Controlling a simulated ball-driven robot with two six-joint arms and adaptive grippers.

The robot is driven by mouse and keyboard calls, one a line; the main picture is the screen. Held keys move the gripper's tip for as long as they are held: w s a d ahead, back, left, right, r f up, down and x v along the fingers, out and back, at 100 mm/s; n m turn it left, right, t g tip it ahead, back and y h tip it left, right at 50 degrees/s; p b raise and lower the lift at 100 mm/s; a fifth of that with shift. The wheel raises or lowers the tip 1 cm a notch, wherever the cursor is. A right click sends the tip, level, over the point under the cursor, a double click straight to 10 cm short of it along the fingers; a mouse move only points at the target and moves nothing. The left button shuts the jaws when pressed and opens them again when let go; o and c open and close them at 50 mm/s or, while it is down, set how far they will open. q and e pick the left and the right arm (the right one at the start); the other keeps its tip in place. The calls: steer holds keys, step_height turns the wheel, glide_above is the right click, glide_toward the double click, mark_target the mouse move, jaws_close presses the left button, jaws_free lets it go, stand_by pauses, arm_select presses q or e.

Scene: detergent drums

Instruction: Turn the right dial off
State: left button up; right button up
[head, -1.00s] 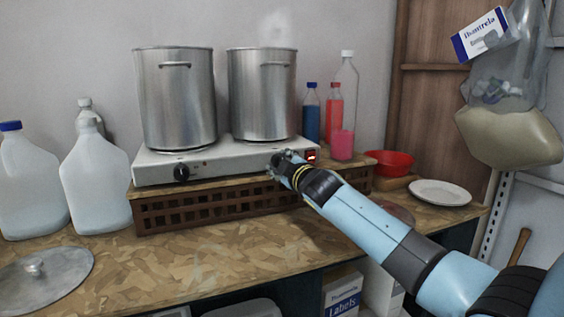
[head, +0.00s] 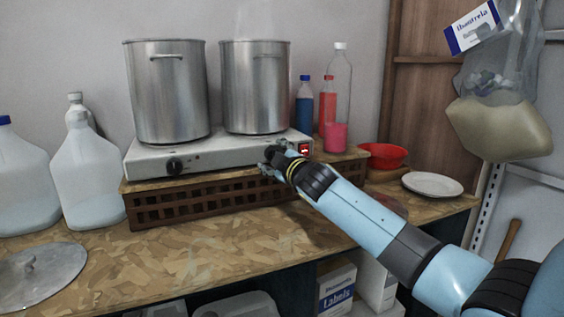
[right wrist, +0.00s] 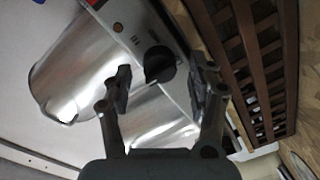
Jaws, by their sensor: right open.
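The white two-burner hotplate (head: 222,151) stands on a brown slatted crate. Its left black dial (head: 175,166) shows clearly on the front panel. My right gripper (head: 272,156) is at the right part of that panel and hides the right dial in the head view. In the right wrist view the black right dial (right wrist: 159,65) lies between the two open fingertips of my right gripper (right wrist: 162,80). I cannot tell whether the fingers touch it. A lit red switch (head: 304,149) is at the panel's right end. My left gripper is not in view.
Two tall steel pots, the left pot (head: 166,95) and the steaming right pot (head: 255,90), stand on the burners. Bottles and a pink cup (head: 336,137) are behind at right. A red bowl (head: 382,156) and white plate (head: 432,185) are farther right. The front counter (head: 225,240) is mostly clear.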

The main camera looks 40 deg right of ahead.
steer(key=v, duration=1.1)
steer(key=shift+s, duration=0.2)
